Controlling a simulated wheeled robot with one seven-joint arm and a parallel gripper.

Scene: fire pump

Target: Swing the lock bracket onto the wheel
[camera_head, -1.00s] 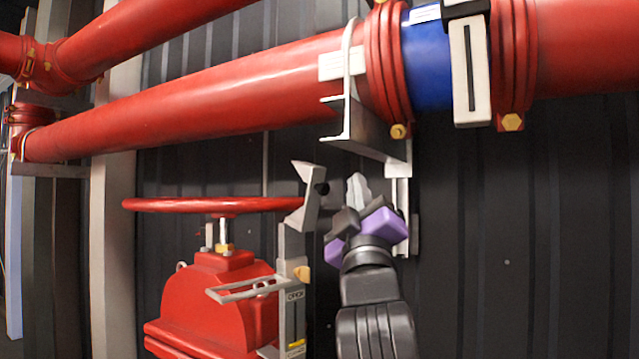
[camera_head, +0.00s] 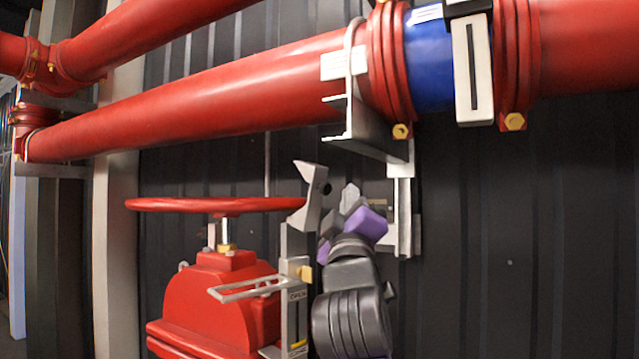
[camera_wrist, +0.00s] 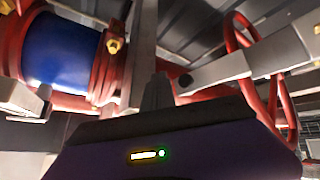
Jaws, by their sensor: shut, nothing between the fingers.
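The red handwheel (camera_head: 215,205) lies flat on top of the red valve body (camera_head: 222,295). The grey lock bracket (camera_head: 311,195) stands at the wheel's right edge, with its notched head beside the rim. I cannot tell whether they touch. My gripper (camera_head: 351,198) is shut and empty, just right of the bracket, with its fingertips pointing up. In the wrist view, the fingers (camera_wrist: 157,92) are together at the centre. The bracket (camera_wrist: 235,70) reaches in from the right there, and the red wheel (camera_wrist: 250,45) shows behind it.
A large red pipe (camera_head: 200,98) with a blue section (camera_head: 428,62) runs above my gripper. A grey pipe support (camera_head: 375,138) hangs above and right of it. A slotted grey plate (camera_head: 250,288) sticks out from the post below the bracket. The dark wall at right is clear.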

